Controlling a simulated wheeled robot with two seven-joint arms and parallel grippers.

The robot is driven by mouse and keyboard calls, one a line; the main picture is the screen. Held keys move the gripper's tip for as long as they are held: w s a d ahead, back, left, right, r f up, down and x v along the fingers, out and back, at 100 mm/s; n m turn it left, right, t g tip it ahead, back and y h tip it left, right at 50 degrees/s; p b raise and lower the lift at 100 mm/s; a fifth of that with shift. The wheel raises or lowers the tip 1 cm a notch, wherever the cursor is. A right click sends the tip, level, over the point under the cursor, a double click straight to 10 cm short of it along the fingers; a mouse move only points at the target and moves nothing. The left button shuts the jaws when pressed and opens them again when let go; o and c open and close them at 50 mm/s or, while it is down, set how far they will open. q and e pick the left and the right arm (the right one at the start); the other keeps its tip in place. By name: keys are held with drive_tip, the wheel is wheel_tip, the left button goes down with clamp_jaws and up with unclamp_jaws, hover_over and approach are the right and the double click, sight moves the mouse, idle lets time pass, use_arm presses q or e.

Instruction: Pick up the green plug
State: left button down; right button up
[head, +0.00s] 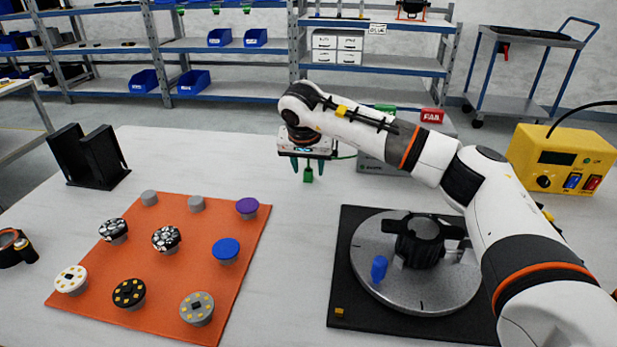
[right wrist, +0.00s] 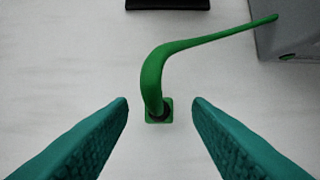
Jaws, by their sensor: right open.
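The green plug (head: 308,175) is a small green block at the end of a green cable, near the back middle of the white table. In the right wrist view the plug (right wrist: 159,110) shows between and just beyond the fingertips, with its cable curving up and right to a grey box. My right gripper (head: 308,164) points down over the plug. Its teal fingers (right wrist: 160,105) are open, with a gap on both sides of the plug and nothing held. My left gripper is not in view; a dark part of an arm or tool shows at the left edge.
The grey box (head: 385,158) with a red FAIL sign (head: 432,116) stands behind my right arm. A yellow power unit (head: 558,165) is at right. A black mat (head: 343,290) with a round fixture lies front right. An orange mat (head: 255,262) with several pucks lies left.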

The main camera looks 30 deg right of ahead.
drive_tip(key=shift+w+d+f, duration=0.1)
drive_tip(key=shift+w+f, duration=0.1)
drive_tip(key=shift+f, duration=0.25)
clamp_jaws()
